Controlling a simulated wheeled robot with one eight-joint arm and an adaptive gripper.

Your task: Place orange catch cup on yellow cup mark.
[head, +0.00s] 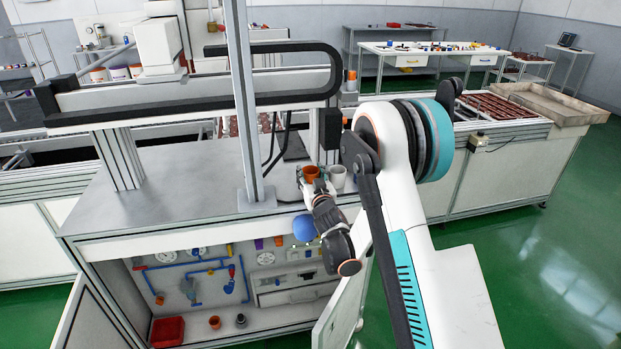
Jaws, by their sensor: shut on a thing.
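The orange catch cup (311,172) is upright at the right end of the grey machine top, small in the head view. My gripper (313,186) is shut on it from the near side, and the fingers are partly hidden by my wrist. I cannot tell whether the cup's base touches the surface. I cannot make out the yellow cup mark; the area around the cup is small and partly covered by my arm.
A pale grey cup (337,175) stands close to the right of the orange cup. A metal post (245,120) and a black cable chain (190,48) rise over the machine top (185,185). Below, an open cabinet holds pipes and a red bin (168,331).

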